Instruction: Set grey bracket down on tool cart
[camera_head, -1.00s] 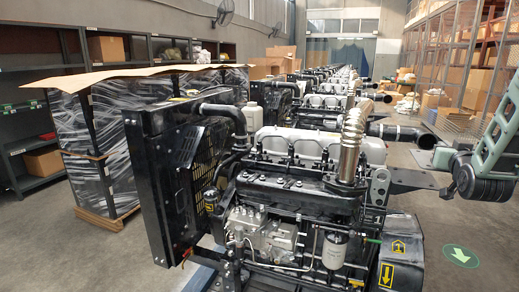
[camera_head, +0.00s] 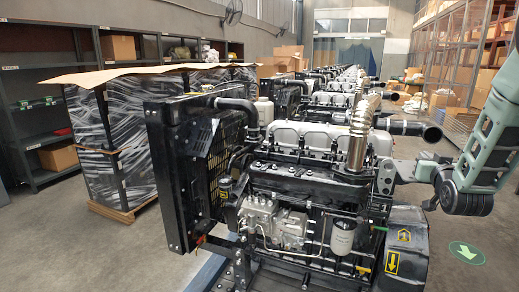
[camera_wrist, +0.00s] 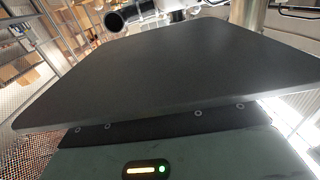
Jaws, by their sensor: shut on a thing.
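A dark grey flat plate, which I take to be the grey bracket (camera_wrist: 170,70), fills most of the wrist view just beyond my gripper body, whose two small lights glow at the bottom. The plate hides the fingertips; my gripper is shut on it. In the head view my gripper (camera_head: 390,175) is at the right, seen in front of the engine's right end and partly merged with its dark parts. The bracket is hard to tell apart there. I see no tool cart in either view.
A large black diesel engine (camera_head: 310,190) stands close in front, with a radiator (camera_head: 178,180) at its left. A wrapped crate (camera_head: 112,145) stands further left. More engines recede behind. Shelving racks (camera_head: 455,70) line the right. Clear floor (camera_head: 480,225) shows at the lower right.

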